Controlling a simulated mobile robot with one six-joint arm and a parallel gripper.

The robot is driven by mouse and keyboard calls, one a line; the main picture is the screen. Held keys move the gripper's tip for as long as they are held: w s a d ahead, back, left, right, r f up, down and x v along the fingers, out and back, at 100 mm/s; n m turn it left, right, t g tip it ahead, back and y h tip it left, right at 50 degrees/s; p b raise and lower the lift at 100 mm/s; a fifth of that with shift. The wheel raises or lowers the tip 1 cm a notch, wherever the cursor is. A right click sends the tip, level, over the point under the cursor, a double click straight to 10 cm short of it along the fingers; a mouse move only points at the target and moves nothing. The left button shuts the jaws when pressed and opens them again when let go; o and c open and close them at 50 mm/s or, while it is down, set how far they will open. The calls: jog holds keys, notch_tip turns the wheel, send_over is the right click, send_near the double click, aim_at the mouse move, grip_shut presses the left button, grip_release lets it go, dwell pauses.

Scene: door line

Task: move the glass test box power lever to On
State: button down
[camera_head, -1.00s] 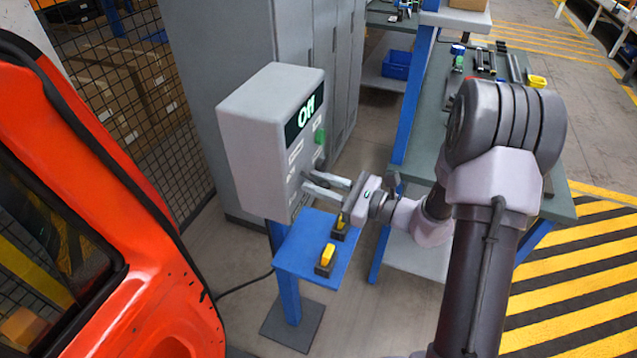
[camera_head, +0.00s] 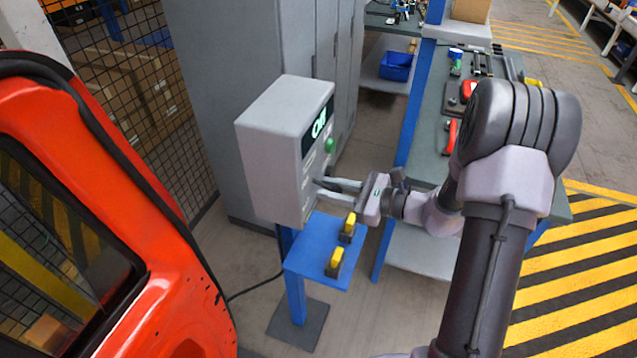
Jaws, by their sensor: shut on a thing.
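The grey glass test box (camera_head: 270,155) stands on a blue post left of centre, its front panel turned to the right. Its dark display (camera_head: 318,127) shows glowing letters that are hard to read at this slant. A green button (camera_head: 329,146) sits below the display. My gripper (camera_head: 326,189) reaches in from the right at the lower part of the panel. Its fingers are shut on the small dark power lever (camera_head: 327,183). The lever is mostly hidden by the fingers, so its exact position is unclear.
A blue shelf (camera_head: 318,262) with two yellow-and-black items (camera_head: 335,262) sits just below my gripper. An orange-red car door (camera_head: 60,130) fills the left. A grey cabinet (camera_head: 225,90) stands behind the box. A workbench (camera_head: 430,150) with tools is at right.

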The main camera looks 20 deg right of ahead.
jog(key=r+g+h+p, duration=0.1)
jog(key=r+p, duration=0.1)
jog(key=p, duration=0.1)
jog(key=h+p, duration=0.1)
jog(key=p, duration=0.1)
jog(key=g+h+p, duration=0.1)
jog(key=shift+r+g+p, duration=0.3)
jog(key=shift+r+p, duration=0.05)
jog(key=shift+p, duration=0.05)
jog(key=g+h+p, duration=0.1)
jog(key=p, duration=0.1)
jog(key=h+p, duration=0.1)
jog(key=p, duration=0.1)
jog(key=shift+w+a+r+g+h, duration=0.1)
jog(key=shift+r+g+h, duration=0.2)
jog(key=shift+r+g, duration=0.1)
jog(key=shift+p, duration=0.6)
jog(key=shift+g+h, duration=0.3)
jog(key=shift+h, duration=0.1)
jog(key=c, duration=1.2)
grip_release()
jog(key=shift+c, duration=0.2)
jog(key=shift+n, duration=0.3)
